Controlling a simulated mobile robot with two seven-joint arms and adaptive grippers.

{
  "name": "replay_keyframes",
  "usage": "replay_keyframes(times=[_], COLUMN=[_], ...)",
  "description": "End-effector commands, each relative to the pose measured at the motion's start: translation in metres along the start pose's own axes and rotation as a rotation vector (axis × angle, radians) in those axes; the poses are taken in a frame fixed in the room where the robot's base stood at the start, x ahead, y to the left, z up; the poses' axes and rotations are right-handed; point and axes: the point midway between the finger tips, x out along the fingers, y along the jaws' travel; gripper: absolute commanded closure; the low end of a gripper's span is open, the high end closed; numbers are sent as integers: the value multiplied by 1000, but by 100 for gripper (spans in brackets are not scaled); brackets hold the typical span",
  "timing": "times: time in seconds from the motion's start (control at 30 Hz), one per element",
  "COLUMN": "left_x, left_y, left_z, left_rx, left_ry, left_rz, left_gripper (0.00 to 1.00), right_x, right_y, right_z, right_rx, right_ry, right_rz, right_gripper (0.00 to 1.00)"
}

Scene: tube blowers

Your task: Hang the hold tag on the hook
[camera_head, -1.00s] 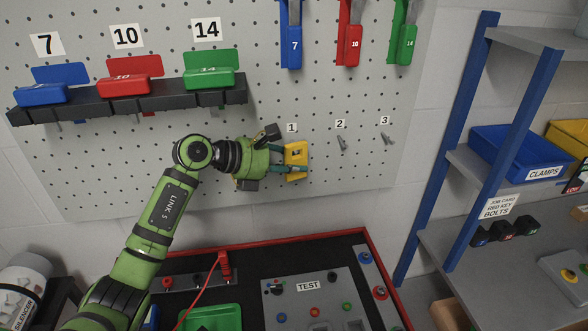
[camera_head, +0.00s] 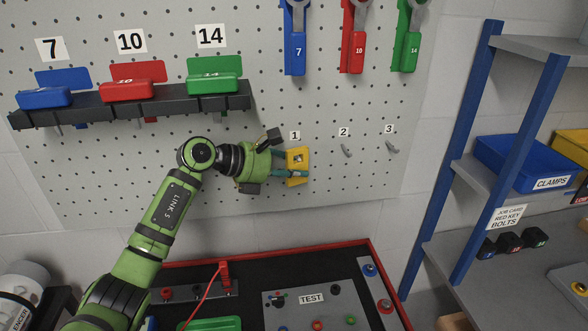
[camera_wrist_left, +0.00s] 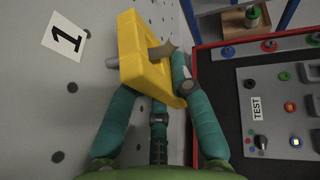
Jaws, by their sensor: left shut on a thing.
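The hold tag is a yellow block-like frame with an opening (camera_head: 298,154). It stands at the pegboard just below the label 1. My left gripper (camera_head: 287,164) is shut on it, with teal fingers on either side. In the left wrist view the tag (camera_wrist_left: 140,45) sits between the fingers. A grey hook (camera_wrist_left: 112,63) shows on the board side of the tag, and a blunt grey-tan end (camera_wrist_left: 163,51) shows at its opening, so the hook appears to pass through. The fingers and tag hide part of the hook. My right gripper is not in view.
Bare hooks 2 (camera_head: 346,150) and 3 (camera_head: 393,147) are to the right. A black rail (camera_head: 170,106) with blue, red and green holders is upper left. Below is a red-edged bench with a test panel (camera_head: 341,299). A blue-framed shelf (camera_head: 478,150) stands at right.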

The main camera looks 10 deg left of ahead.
Motion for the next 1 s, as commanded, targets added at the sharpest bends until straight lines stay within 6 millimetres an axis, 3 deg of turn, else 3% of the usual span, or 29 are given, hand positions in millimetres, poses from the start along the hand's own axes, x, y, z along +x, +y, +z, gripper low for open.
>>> replay_keyframes(times=[0.2, 0.23, 0.3, 0.67, 1.0], left_x=[0, 0, 0, -4, -52], left_y=[0, 0, 0, 1, 1], left_z=[0, 0, 0, 2, 0], left_rx=[0, 0, 0, 2, 3], left_ry=[0, 0, 0, -5, -1], left_rz=[0, 0, 0, 3, 4], left_gripper=[100, 71, 52, 52, 52], right_x=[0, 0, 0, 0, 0], right_y=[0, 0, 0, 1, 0], right_z=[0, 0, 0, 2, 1], right_rx=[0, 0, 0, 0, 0], right_ry=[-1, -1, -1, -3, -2], right_rz=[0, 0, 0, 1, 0], right_gripper=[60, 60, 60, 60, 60])
